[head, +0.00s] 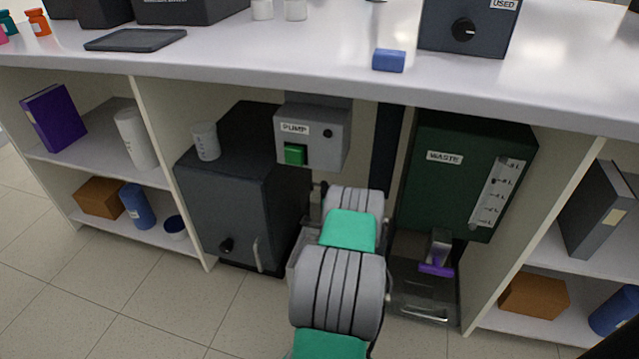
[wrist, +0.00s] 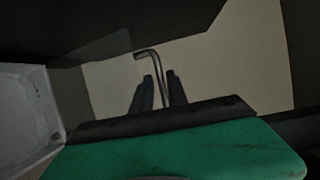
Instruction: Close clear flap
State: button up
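In the head view, clear panels show low down around my arm: one edge left of it (head: 301,252) and a clear box-like part (head: 428,308) below the waste tank. I cannot tell surely which is the flap. In the wrist view a faint see-through grey panel (wrist: 100,58) lies upper left. A bent metal rod handle (wrist: 150,56) stands between the two dark fingers of my gripper (wrist: 159,80). The fingers look a little apart, with narrow gaps beside the rod. In the head view my arm hides the gripper.
The green waste tank (head: 462,190) hangs at right, with a purple-handled valve (head: 436,265) beneath. The grey pump box (head: 312,137) is above my arm. A dark cabinet (head: 235,205) stands left. The counter (head: 300,55) overhangs all; the floor (head: 120,290) in front is clear.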

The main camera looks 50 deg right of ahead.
jog(key=b+x, duration=0.1)
jog(key=x, duration=0.4)
jog(key=shift+f+b, duration=0.15)
jog(key=shift+b, duration=0.15)
jog(key=shift+w+d, duration=0.3)
jog(key=shift+w, duration=0.1)
jog(key=shift+c, duration=0.6)
grip_shut()
